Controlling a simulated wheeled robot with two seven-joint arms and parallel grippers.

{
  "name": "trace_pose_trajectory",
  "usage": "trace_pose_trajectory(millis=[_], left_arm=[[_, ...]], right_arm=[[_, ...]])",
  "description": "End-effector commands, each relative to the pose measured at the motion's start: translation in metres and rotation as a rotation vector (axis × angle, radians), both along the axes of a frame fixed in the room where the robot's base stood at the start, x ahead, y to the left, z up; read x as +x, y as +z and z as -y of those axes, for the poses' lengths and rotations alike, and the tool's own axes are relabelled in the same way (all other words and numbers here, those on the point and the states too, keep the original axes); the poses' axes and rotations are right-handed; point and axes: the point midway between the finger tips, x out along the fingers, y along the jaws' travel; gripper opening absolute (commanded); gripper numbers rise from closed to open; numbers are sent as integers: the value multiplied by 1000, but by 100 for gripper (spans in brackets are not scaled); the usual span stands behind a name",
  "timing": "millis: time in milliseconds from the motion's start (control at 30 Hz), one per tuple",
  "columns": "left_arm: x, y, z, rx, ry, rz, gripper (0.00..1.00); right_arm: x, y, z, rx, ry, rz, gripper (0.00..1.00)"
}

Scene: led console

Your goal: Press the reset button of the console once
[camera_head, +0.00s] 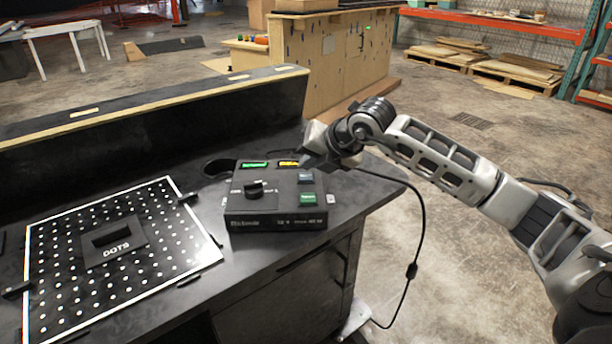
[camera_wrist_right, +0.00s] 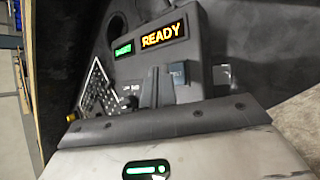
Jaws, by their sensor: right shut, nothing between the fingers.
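The console (camera_head: 240,212) is a dark box on the black workbench. Its sloped top carries a blue button (camera_head: 305,178), a green button (camera_head: 307,199) and a black knob (camera_head: 254,188); I cannot read which button is reset. My right gripper (camera_head: 314,161) is shut and empty above the console's far right corner, close to the blue button. In the right wrist view the shut fingers (camera_wrist_right: 154,78) show beside the blue button (camera_wrist_right: 181,72), and the amber display (camera_wrist_right: 162,35) reads READY. The green button is not visible there. My left gripper is out of view.
A white-edged board (camera_head: 150,232) with dots and a black block (camera_head: 113,241) lies left of the console. A black raised ledge (camera_head: 180,105) runs behind. A black cable (camera_head: 421,220) hangs off the bench's right side. The floor to the right is open.

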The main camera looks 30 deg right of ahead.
Motion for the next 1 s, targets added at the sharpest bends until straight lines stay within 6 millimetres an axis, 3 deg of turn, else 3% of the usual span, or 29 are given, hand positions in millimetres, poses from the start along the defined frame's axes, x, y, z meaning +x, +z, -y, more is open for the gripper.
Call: trace_pose_trajectory(millis=[1000], left_arm=[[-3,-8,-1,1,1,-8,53]], right_arm=[[0,-5,0,0,0,0,0]])
